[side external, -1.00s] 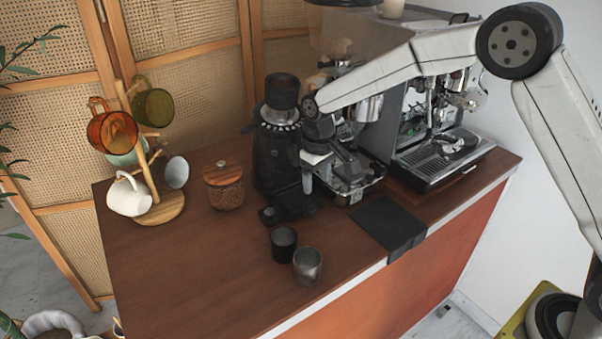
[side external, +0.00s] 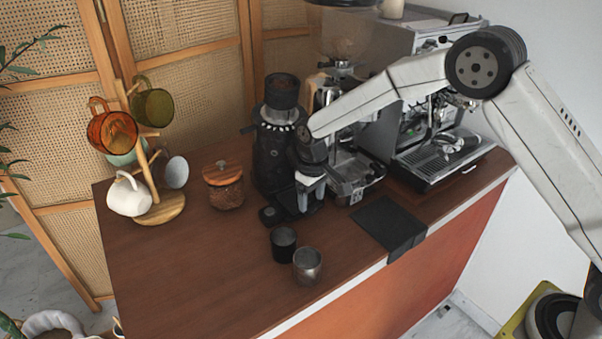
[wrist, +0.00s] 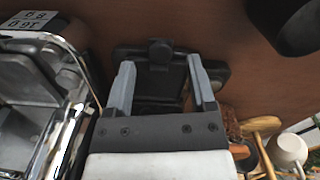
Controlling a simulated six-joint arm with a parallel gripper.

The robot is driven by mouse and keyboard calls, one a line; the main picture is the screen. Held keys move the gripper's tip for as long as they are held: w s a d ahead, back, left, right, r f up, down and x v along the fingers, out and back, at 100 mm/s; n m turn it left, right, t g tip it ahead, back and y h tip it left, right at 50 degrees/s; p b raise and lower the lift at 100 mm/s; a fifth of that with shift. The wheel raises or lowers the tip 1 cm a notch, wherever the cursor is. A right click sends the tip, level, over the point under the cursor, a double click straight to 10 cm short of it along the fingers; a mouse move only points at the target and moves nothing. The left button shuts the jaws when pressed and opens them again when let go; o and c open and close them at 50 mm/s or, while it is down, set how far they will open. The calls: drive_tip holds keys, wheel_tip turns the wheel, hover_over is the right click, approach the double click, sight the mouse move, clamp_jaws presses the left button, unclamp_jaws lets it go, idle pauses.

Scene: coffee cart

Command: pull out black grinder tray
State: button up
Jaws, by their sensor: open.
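The black grinder (side external: 272,160) stands upright on the brown counter, with its black tray (side external: 271,215) at its base. My gripper (side external: 311,204) points down at the right part of the tray in the side view. In the wrist view my gripper (wrist: 160,62) is open, with its fingers on either side of the tray. I cannot tell whether they touch it.
Two cups, one black (side external: 284,242) and one grey metal (side external: 307,265), stand in front of the tray. A glass jar (side external: 224,187) stands left of the grinder. The espresso machine (side external: 440,150) and a black mat (side external: 388,222) are at right. The front-left counter is clear.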

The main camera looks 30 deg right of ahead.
drive_tip(key=shift+f, duration=1.15)
drive_tip(key=shift+c, duration=0.2)
clamp_jaws()
idle(0.5)
